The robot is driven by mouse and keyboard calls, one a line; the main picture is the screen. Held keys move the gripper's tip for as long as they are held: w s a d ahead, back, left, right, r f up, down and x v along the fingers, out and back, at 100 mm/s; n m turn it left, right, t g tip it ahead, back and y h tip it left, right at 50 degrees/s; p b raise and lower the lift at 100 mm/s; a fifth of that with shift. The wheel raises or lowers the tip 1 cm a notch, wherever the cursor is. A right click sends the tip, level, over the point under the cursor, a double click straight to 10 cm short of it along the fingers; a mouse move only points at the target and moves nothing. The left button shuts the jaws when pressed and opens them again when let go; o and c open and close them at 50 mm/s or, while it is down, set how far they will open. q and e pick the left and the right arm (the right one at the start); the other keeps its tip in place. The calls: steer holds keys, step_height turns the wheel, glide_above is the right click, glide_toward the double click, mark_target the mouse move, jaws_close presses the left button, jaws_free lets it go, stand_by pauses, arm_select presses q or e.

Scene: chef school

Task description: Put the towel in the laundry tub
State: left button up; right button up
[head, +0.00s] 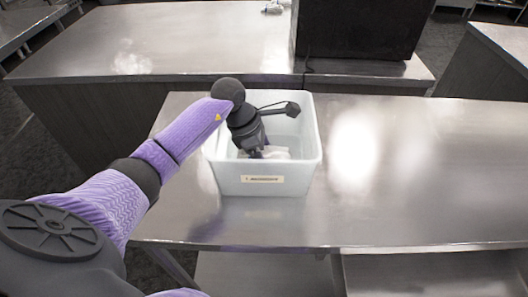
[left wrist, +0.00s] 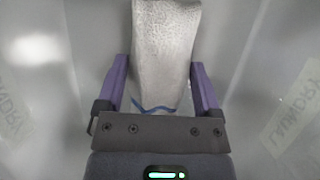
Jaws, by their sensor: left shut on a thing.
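The laundry tub (head: 264,184) is a white, open-topped bin with a label on its front, standing on the steel table. My left gripper (head: 263,152) reaches down inside it. In the left wrist view the gripper (left wrist: 160,95) is shut on the towel (left wrist: 165,45), a pale textured cloth with a blue edge line between its fingers. The tub's walls (left wrist: 40,60) surround the gripper there, with "LAUNDRY" labels showing. In the head view only a pale bit of the towel (head: 277,153) shows low in the tub; the gripper and tub wall hide the rest. My right gripper is not seen.
The steel table (head: 430,170) is clear to the right of the tub. A large black box-like object (head: 360,30) stands on another steel counter (head: 180,45) behind. A further counter (head: 505,50) is at the right edge.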

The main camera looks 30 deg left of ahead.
arm_select(q)
steer(key=shift+f, duration=0.1)
steer(key=o, duration=1)
steer(key=shift+c, duration=0.2)
steer(key=shift+r, duration=0.25)
steer(key=p+v, duration=0.2)
steer(key=v, duration=1)
